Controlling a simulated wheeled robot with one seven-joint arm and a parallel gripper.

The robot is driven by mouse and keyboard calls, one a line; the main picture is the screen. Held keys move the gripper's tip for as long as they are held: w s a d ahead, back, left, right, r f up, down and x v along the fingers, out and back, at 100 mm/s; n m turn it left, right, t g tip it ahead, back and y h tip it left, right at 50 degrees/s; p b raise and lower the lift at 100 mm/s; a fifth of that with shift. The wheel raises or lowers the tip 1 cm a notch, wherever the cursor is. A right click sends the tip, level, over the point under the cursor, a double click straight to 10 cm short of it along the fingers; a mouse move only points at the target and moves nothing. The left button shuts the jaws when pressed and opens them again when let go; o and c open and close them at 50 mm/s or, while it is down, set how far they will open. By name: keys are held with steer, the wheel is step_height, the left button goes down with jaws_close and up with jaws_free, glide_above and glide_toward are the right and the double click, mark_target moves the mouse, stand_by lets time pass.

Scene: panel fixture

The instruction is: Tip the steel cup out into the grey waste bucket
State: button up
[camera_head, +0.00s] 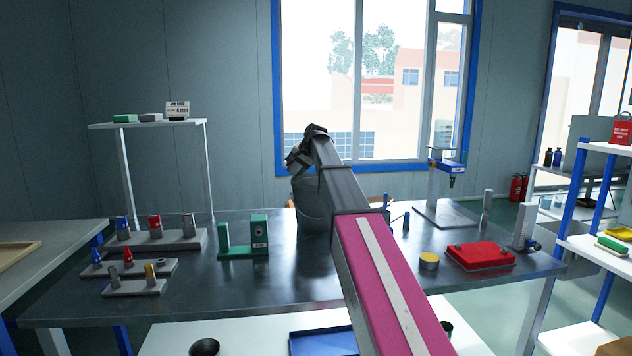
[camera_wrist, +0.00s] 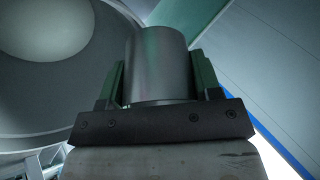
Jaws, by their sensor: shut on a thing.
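My gripper (camera_wrist: 159,80) is shut on the steel cup (camera_wrist: 157,58), with a green finger on each side of it. The cup is a plain grey cylinder; its mouth and any contents cannot be made out. The grey waste bucket (camera_head: 312,212) stands on the dark bench, partly behind my arm in the head view. My gripper (camera_head: 302,152) is above the bucket there, and the cup is hidden. In the wrist view the round inside of the bucket (camera_wrist: 118,38) fills the upper left, beside and beyond the cup.
Left on the bench are grey blocks (camera_head: 180,240) holding coloured pieces and a green stand (camera_head: 243,252). Right are a yellow-topped tin (camera_head: 429,261), a red tray (camera_head: 480,254) and a blue-and-grey stand (camera_head: 446,165). A window (camera_head: 400,100) is behind.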

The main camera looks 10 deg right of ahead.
steer(key=shift+s+d+f, duration=0.1)
steer(key=shift+d+f, duration=0.05)
steer(key=shift+d, duration=0.1)
steer(key=shift+d+r+m+t+y, duration=0.15)
steer(key=shift+t+y, duration=0.1)
steer(key=shift+y, duration=0.25)
steer(key=shift+d+r+m+t+y, duration=0.15)
steer(key=shift+t+y, duration=0.1)
steer(key=shift+y, duration=0.25)
steer(key=shift+f+t+y, duration=0.3)
steer(key=shift+f+y, duration=0.2)
steer(key=shift+y, duration=0.2)
stand_by(0.8)
steer(key=shift+s+d+r+m+t+y+p, duration=0.1)
steer(key=shift+r+m+t+y+p, duration=0.25)
steer(key=shift+y, duration=0.35)
steer(key=shift+s+d+r+m+t+y+p, duration=0.15)
steer(key=shift+m+t+y+p, duration=0.1)
steer(key=shift+y+p, duration=0.35)
stand_by(1.9)
steer(key=shift+s+d+f+m+t+y, duration=0.1)
steer(key=shift+d+f+m+t+y, duration=0.3)
steer(key=shift+d+y, duration=0.45)
stand_by(0.7)
steer(key=shift+d+y, duration=0.1)
steer(key=shift+y, duration=0.15)
